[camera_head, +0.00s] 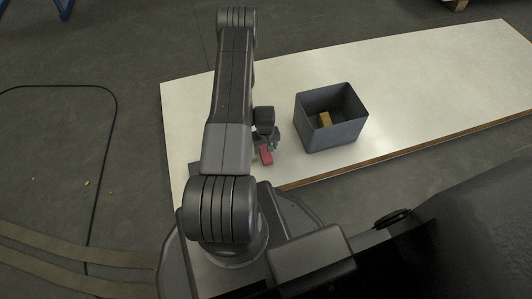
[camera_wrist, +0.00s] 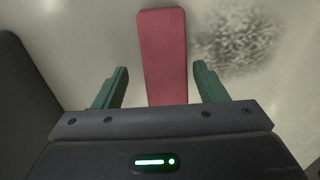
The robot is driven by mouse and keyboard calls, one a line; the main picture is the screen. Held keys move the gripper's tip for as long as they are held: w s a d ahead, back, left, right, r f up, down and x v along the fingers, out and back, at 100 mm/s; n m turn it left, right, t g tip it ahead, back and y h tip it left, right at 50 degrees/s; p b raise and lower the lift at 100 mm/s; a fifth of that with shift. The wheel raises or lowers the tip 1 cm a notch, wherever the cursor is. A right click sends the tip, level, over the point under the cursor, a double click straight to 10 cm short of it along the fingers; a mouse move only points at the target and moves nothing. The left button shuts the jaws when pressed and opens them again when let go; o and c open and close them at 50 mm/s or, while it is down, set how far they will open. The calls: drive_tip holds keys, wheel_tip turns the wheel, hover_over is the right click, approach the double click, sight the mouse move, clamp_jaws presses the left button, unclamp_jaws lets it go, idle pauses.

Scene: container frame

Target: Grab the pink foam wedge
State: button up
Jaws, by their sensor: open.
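The pink foam wedge (camera_head: 266,157) lies on the white table near its front edge, left of the grey bin, partly hidden by my arm and gripper. In the wrist view the wedge (camera_wrist: 163,55) is a long reddish-pink block, its near end hidden behind the gripper body. My gripper (camera_wrist: 161,84) is open, its two green fingers apart on either side of the wedge, with a gap on each side. In the head view my gripper (camera_head: 270,141) is at the wedge, mostly behind my arm.
A dark grey open bin (camera_head: 331,133) stands on the white table (camera_head: 420,90) just right of the wedge, with an orange-yellow block (camera_head: 325,119) inside. A dark wall shows at the left of the wrist view. The table's right side is clear.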

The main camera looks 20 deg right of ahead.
drive_tip(key=shift+s+f, duration=0.15)
drive_tip(key=shift+f, duration=0.55)
drive_tip(key=shift+s+a, duration=0.15)
drive_tip(key=shift+a, duration=0.05)
drive_tip(key=shift+c, duration=0.4)
